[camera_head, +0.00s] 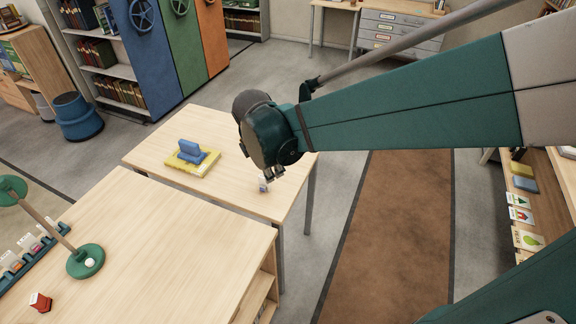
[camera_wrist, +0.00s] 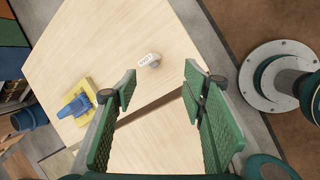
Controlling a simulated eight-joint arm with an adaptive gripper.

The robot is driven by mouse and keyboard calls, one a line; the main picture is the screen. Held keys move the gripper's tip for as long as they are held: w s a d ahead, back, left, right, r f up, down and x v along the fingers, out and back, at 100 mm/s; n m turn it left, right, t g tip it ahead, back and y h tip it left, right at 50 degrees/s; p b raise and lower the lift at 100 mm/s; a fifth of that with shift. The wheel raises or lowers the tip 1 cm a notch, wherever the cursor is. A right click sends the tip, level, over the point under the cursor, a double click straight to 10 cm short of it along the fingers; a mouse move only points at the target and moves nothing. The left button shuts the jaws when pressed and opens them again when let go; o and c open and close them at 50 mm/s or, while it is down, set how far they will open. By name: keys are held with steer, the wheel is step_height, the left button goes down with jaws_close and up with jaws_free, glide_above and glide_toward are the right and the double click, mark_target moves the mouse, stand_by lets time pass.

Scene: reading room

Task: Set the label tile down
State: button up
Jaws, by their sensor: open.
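A small white label tile (camera_wrist: 149,60) with dark lettering, too small to read surely, rests on the pale wooden table in the wrist view. In the head view the tile (camera_head: 263,187) is near the right edge of the far table (camera_head: 232,140), just under my gripper. My gripper (camera_wrist: 160,82) is open, with its green fingers spread wide and nothing between them. The tile lies beyond the fingertips, apart from them. In the head view my gripper (camera_head: 270,174) is small and partly hidden by the wrist.
A blue object (camera_head: 190,151) sits on a yellow block (camera_head: 180,163) at the left of the far table. The near table (camera_head: 175,245) holds a green lamp (camera_head: 86,261), a red block (camera_head: 40,302) and a tile rack (camera_head: 30,256). The far table's middle is clear.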

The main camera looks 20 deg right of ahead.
steer(key=s+d+r+m+t+y, duration=0.1)
steer(key=s+r+m, duration=0.2)
steer(key=s+m, duration=0.6)
steer(key=s+d+r+m+t+y, duration=0.1)
steer(key=s+r+m, duration=0.3)
steer(key=s+m, duration=0.5)
steer(key=shift+d+r+m+t, duration=0.3)
steer(key=shift+d+m+t, duration=0.3)
steer(key=shift+m, duration=0.3)
stand_by(0.3)
